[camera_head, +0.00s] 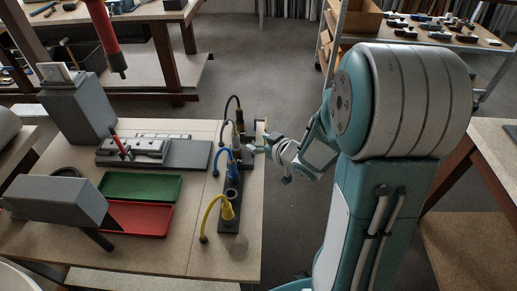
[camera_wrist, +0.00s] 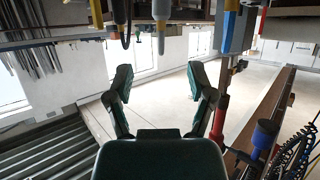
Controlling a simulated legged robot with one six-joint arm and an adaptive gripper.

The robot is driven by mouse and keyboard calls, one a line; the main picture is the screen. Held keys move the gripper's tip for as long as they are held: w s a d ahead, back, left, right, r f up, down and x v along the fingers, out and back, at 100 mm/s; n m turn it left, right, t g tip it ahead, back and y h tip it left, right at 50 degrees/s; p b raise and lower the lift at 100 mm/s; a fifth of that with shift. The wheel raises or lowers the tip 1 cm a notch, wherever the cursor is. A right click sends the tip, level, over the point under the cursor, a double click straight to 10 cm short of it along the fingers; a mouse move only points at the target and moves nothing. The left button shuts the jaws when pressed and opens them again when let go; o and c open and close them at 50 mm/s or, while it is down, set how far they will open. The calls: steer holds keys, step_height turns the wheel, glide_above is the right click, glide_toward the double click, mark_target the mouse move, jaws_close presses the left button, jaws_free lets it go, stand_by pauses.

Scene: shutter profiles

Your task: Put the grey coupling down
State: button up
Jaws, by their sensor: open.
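A dark upright strip of couplings (camera_head: 222,226) stands along the right edge of the bench. A yellow coupling (camera_head: 227,210) with a yellow cable is nearest, a blue coupling (camera_head: 233,171) is behind it, and a grey coupling (camera_head: 240,128) with a dark cable seems to stand farther back; it is small and partly hidden. My gripper (camera_head: 256,149) reaches in from the right beside the rear half of the strip. In the wrist view my gripper (camera_wrist: 160,84) is open, its two dark green fingers spread with nothing between them. Contact with any coupling cannot be seen.
A green tray (camera_head: 140,187) and a red tray (camera_head: 140,218) lie on the bench, left of the couplings. Grey machine blocks (camera_head: 77,107) stand at the left. A red post (camera_head: 105,40) hangs over the back. Bare bench top lies in front of the red tray.

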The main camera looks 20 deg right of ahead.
steer(key=s+d+r+m+g+h, duration=0.2)
steer(key=s+r+m+g+h, duration=0.1)
steer(key=s+r+h, duration=0.55)
steer(key=s+a+r+g+y, duration=0.2)
steer(key=s+a, duration=0.1)
steer(key=s, duration=0.4)
steer(key=s+a+r+m+g+y, duration=0.1)
steer(key=s+a+r+g, duration=0.1)
steer(key=s, duration=0.5)
steer(key=shift+s+a+r+y, duration=0.25)
steer(key=shift+a+r+y, duration=0.1)
steer(key=shift+a+r, duration=0.4)
steer(key=shift+a+f, duration=0.1)
